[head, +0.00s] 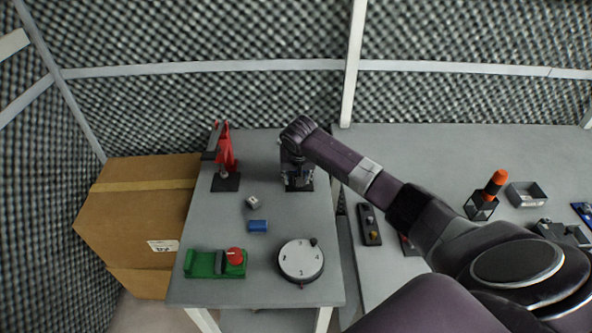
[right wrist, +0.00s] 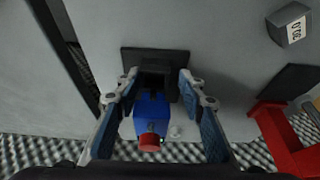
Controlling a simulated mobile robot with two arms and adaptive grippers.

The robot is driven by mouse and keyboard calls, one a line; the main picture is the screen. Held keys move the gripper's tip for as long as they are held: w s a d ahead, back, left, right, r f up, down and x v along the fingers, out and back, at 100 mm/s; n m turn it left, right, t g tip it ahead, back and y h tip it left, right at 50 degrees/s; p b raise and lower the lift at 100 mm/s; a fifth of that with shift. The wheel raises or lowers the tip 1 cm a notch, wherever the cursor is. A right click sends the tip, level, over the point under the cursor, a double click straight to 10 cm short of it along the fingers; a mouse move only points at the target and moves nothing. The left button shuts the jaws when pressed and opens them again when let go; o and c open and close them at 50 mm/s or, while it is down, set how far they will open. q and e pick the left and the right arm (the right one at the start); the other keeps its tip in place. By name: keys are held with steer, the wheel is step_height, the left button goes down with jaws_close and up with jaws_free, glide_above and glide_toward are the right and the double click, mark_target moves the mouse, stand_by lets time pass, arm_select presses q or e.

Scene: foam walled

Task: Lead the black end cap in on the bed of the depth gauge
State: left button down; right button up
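The depth gauge appears to be the upright device at the back of the left table, with a black base plate (head: 299,186). My right arm covers much of it in the head view. In the right wrist view its base plate (right wrist: 183,58), a blue body (right wrist: 151,112) and a red knob (right wrist: 149,143) show. My right gripper (right wrist: 158,80) has its fingers on either side of the gauge. A dark block (right wrist: 156,68) lies between the fingertips; I cannot tell whether it is the black end cap or whether the fingers touch it. My left gripper is out of view.
A red press (head: 226,150) stands left of the gauge. A small grey block (head: 252,201), a blue block (head: 258,226), a green fixture (head: 205,264) and a round numbered dial (head: 301,260) lie nearer. A cardboard box (head: 135,215) stands left of the table.

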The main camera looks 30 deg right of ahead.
steer(key=shift+w+d+r, duration=0.2)
steer(key=shift+d+r, duration=0.1)
steer(key=shift+r, duration=0.3)
steer(key=shift+w+d+r, duration=0.2)
steer(key=shift+d+r, duration=0.1)
steer(key=shift+r, duration=0.25)
steer(key=s+a+v, duration=0.1)
steer(key=v, duration=0.9)
steer(key=shift+s+a+f, duration=0.2)
steer(key=shift+s+a, duration=0.05)
steer(key=shift+a, duration=0.05)
